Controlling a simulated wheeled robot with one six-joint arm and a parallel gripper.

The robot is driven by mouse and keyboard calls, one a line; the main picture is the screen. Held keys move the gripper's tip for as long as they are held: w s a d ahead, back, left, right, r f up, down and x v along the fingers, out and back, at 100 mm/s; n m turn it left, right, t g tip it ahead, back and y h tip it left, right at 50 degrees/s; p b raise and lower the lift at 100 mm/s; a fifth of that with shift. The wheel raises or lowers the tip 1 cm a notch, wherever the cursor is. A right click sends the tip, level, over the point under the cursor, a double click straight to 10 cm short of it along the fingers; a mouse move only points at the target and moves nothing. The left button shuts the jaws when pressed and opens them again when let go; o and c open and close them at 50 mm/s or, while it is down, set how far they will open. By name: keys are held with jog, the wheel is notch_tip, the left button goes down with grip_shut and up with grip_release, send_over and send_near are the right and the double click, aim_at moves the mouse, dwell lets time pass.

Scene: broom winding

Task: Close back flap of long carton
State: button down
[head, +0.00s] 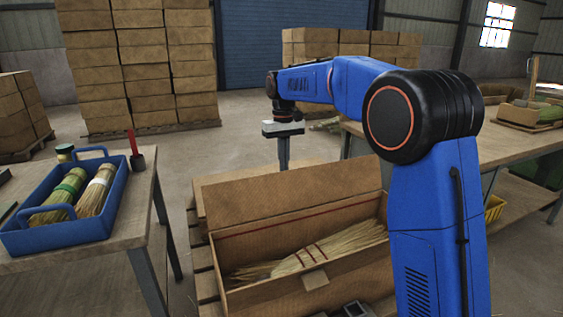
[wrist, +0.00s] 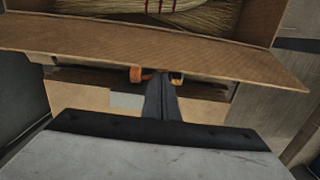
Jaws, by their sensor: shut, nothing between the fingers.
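The long carton (head: 345,272) stands open with a bundle of straw brooms (head: 325,248) lying inside. Its back flap (head: 290,192) is raised along the far side, a tilted brown panel; its exact angle is hard to tell. In the wrist view the back flap (wrist: 150,48) crosses the upper part, with the broom straw (wrist: 180,12) beyond it. My gripper (head: 284,160) points down behind the back flap, its fingers shut and empty. In the wrist view the fingers (wrist: 162,95) sit just outside the flap's free edge; whether they touch it I cannot tell.
A workbench (head: 120,228) at the left holds a blue tray (head: 75,232) of brooms. Another bench (head: 500,145) stands at the right. Stacked cartons (head: 140,60) are at the back. Open floor (head: 240,120) lies behind my gripper.

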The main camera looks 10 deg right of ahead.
jog(key=shift+s+r, duration=0.1)
jog(key=shift+s, duration=0.15)
dwell(0.3)
jog(key=shift+s+d+r+t, duration=0.15)
jog(key=shift+s+r+t, duration=0.05)
jog(key=shift+s+t, duration=0.2)
jog(key=shift+s+d+r+t, duration=0.15)
jog(key=shift+s+t, duration=0.15)
jog(key=shift+s, duration=0.1)
jog(key=s+d+f+t+y, duration=0.1)
jog(key=s+d+t, duration=0.1)
jog(key=s, duration=0.5)
jog(key=s+d+f+t+y, duration=0.1)
jog(key=s+d+t, duration=0.15)
jog(key=s, duration=0.45)
jog(key=s+d+f, duration=0.1)
jog(key=s+f, duration=0.5)
jog(key=f, duration=0.2)
jog(key=shift+d+f, duration=0.15)
jog(key=shift+f, duration=0.2)
jog(key=shift+r, duration=0.1)
